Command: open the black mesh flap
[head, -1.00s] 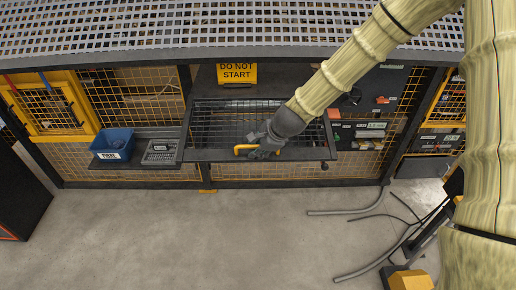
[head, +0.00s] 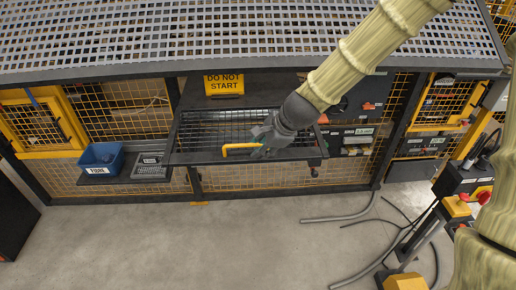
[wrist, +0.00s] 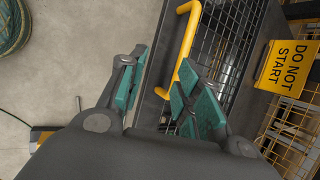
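The black mesh flap (head: 200,128) is in the lower middle of the machine front in the head view, a dark frame with wire mesh. How far it stands open I cannot tell. Its yellow handle (head: 240,148) is on the front bar. My gripper (head: 262,150) is at the right end of this handle. In the wrist view, the flap (wrist: 222,50) is at the upper middle. The handle (wrist: 187,42) runs down toward the gap between my teal-padded fingers (wrist: 160,92), nearer the right one. The fingers are apart; contact is not clear.
A yellow DO NOT START sign (head: 224,84) hangs above the flap. A blue bin (head: 101,159) and a grey tray (head: 151,166) sit to its left. A control post (head: 462,185) stands at the right. Grey hoses (head: 345,215) lie on the otherwise open floor.

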